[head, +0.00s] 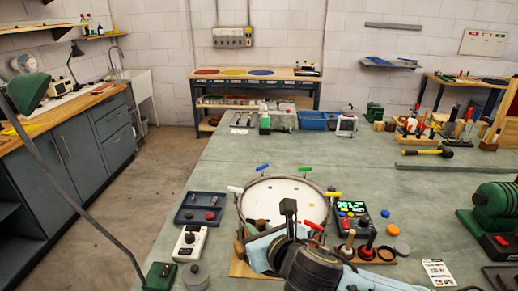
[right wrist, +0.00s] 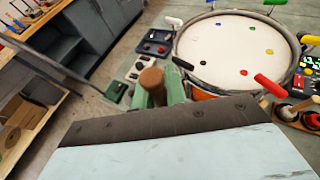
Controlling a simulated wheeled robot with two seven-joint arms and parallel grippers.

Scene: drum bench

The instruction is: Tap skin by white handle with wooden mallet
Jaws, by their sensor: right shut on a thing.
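The drum (head: 300,190) has a pale round skin (right wrist: 230,55) with small coloured dots near its rim. The white handle (head: 235,189) sticks out at the drum's left side; it also shows in the right wrist view (right wrist: 202,21). My right gripper (head: 257,227) is low in front of the drum, its green fingers (right wrist: 163,90) shut around a brown wooden piece (right wrist: 152,78), which appears to be the wooden mallet. The wooden piece is left of and nearer than the drum in the wrist view, apart from the white handle. Most of the mallet is hidden. My left gripper is out of view.
Red (head: 313,225), yellow (head: 333,194), blue (head: 263,167) and green (head: 305,169) handles surround the drum. A dark tray (head: 190,223) and white switch box (head: 190,243) stand left. A lit control box (head: 352,222) stands right.

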